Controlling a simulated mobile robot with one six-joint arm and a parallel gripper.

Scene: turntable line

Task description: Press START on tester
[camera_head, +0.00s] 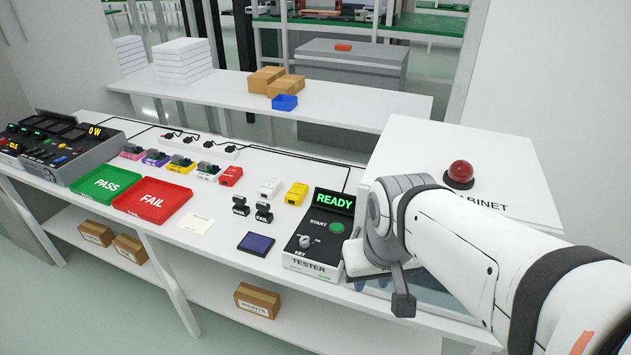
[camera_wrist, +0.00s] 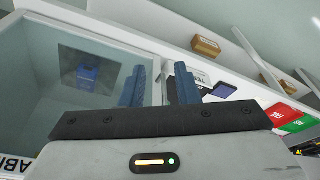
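The tester (camera_head: 314,262) stands near the front edge of the white table, its display (camera_head: 334,201) reading READY in green. Its round green START button (camera_head: 337,227) is uncovered, and a KEY knob (camera_head: 305,241) sits lower left of it. My gripper (camera_head: 372,284) is just right of the tester, mostly hidden behind my own wrist; only bits of its blue fingers show. In the wrist view its two blue fingers (camera_wrist: 160,88) stand apart with nothing between them. Part of the tester (camera_wrist: 202,77) shows just beyond the right finger; the button is not visible there.
The cabinet (camera_head: 405,140) with a red dome button (camera_head: 460,173) stands right of the tester. A dark blue pad (camera_head: 256,244), red FAIL tray (camera_head: 153,200) and green PASS tray (camera_head: 106,183) lie to the left. A yellow block (camera_head: 296,194) sits behind the tester.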

